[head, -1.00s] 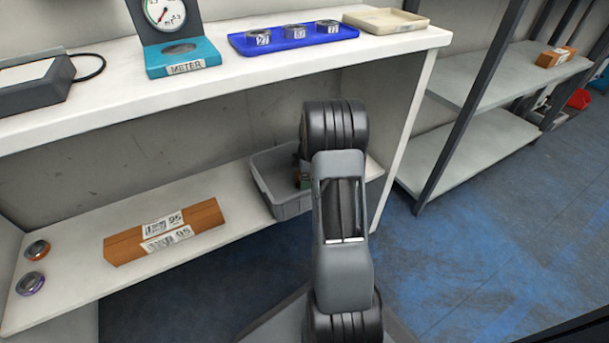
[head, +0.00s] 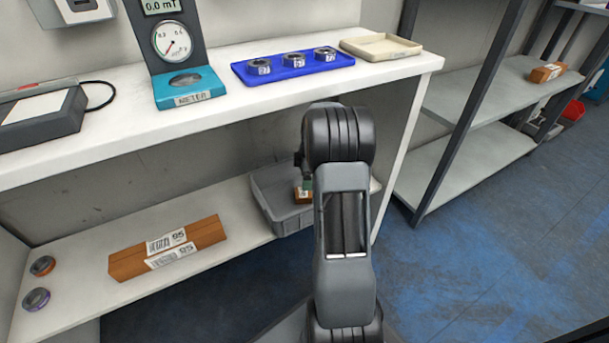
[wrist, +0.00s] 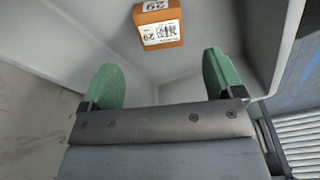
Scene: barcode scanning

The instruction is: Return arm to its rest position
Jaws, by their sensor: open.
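My gripper (wrist: 165,82) shows in the wrist view with its two green fingers wide apart and nothing between them. It points into the grey bin. A small orange-brown box (wrist: 160,26) with white barcode labels reading 29 lies in the bin beyond the fingertips, apart from them. In the head view my arm (head: 340,220) stands upright in front of the lower shelf and hides most of my gripper and part of the bin. A bit of the orange box (head: 300,194) shows in the bin beside the arm.
The grey bin (head: 268,208) stands on the lower shelf (head: 75,225). Left of it lie brown boxes (head: 165,247) labelled 95 and two rings (head: 38,299). The upper shelf holds a meter (head: 185,87), a blue tray (head: 290,72) with rings and a cream tray (head: 380,46). Blue floor is clear at right.

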